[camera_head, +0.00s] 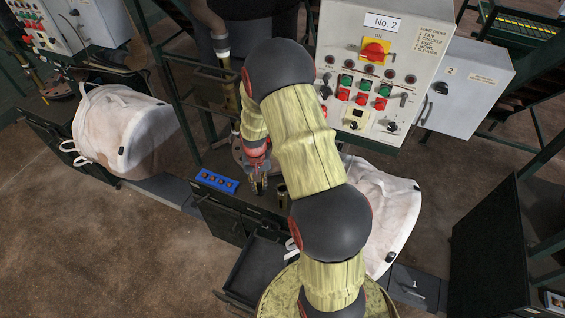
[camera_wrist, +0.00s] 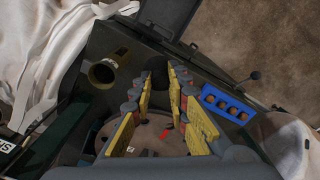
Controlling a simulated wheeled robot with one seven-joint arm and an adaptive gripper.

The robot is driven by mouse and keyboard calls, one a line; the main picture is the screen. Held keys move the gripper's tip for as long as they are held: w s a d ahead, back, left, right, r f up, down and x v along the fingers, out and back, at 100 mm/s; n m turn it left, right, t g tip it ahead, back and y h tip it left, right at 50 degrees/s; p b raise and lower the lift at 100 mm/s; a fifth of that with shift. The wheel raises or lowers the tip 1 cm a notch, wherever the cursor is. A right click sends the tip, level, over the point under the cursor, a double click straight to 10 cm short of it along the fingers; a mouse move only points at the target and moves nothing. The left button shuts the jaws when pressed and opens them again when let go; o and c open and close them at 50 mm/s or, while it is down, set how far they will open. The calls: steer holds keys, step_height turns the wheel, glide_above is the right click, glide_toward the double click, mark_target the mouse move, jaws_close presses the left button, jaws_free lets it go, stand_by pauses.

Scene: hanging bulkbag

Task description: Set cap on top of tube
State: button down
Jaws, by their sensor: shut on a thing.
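The tube (camera_wrist: 103,73) is a dark olive cylinder with a round open top. It stands on the dark bench to the left of my fingers in the wrist view, and just right of them in the head view (camera_head: 282,192). My gripper (camera_wrist: 160,78), with yellow finger pads, is shut on a small dark thing at its fingertips, which I take to be the cap (camera_wrist: 160,87). Its outline blends with the dark bench. In the head view my gripper (camera_head: 259,186) is above the bench, beside the tube and apart from it.
A blue holder (camera_head: 216,180) with several small round pieces lies left of my gripper. An open drawer (camera_head: 262,268) juts out below. White bulk bags (camera_head: 125,130) stand at both sides. A control panel (camera_head: 380,70) rises behind my arm.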

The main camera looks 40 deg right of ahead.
steer(key=s+d+r+m+p, duration=0.3)
steer(key=s+d+r+p, duration=0.25)
steer(key=d+p, duration=0.2)
steer(key=shift+w+f+b, duration=0.15)
steer(key=shift+f+b, duration=0.65)
steer(key=shift+f, duration=0.5)
steer(key=shift+w+f+b, duration=0.1)
steer(key=shift+f+b, duration=0.65)
steer(key=shift+f, duration=0.55)
steer(key=shift+a, duration=0.1)
steer(key=c, duration=1.6)
jaws_free()
steer(key=shift+c, duration=0.2)
steer(key=shift+r, duration=0.1)
step_height(320, 180, up, 7)
steer(key=p, duration=0.3)
steer(key=shift+p, duration=0.3)
